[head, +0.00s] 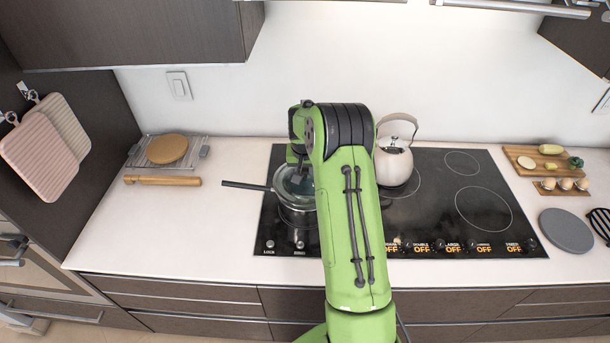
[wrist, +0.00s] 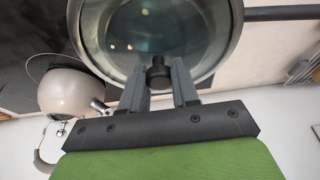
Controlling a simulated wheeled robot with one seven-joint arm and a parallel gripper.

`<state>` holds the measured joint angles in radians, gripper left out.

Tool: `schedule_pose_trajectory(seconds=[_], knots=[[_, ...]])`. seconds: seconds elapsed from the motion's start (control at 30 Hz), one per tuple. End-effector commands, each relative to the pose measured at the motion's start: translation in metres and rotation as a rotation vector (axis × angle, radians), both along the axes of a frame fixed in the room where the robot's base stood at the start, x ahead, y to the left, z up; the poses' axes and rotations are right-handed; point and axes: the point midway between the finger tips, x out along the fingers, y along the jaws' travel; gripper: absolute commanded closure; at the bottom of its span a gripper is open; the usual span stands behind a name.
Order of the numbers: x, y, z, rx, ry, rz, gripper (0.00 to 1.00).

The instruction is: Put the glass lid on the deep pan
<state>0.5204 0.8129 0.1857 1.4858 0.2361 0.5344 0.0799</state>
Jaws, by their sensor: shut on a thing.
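The deep pan (head: 298,216) stands on the left front part of the cooktop, its dark handle (head: 245,186) pointing left. The glass lid (head: 292,180) is over the pan's mouth, partly hidden by my arm in the head view. In the wrist view the glass lid (wrist: 165,35) lies within the pan's rim outline (wrist: 235,30). My gripper (wrist: 160,78) is shut on the lid's black knob (wrist: 158,72). Whether the lid rests fully on the rim cannot be told.
A white kettle (head: 394,160) stands just right of my arm on the cooktop (head: 430,210). A rolling pin (head: 162,180) and a rack with a round board (head: 167,149) lie left. Boards with food (head: 545,160) are at the right. The counter left of the cooktop is mostly clear.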

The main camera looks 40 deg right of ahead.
Motion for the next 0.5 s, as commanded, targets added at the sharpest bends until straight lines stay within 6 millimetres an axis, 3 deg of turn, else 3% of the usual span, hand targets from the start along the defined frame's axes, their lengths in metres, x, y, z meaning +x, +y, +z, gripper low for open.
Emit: schedule_pose_trajectory(seconds=[0.13,0.5], knots=[[-0.001,0.000,-0.022,0.001,0.002,0.000,1.00],[0.000,0.000,-0.029,-0.001,-0.001,0.000,1.00]])
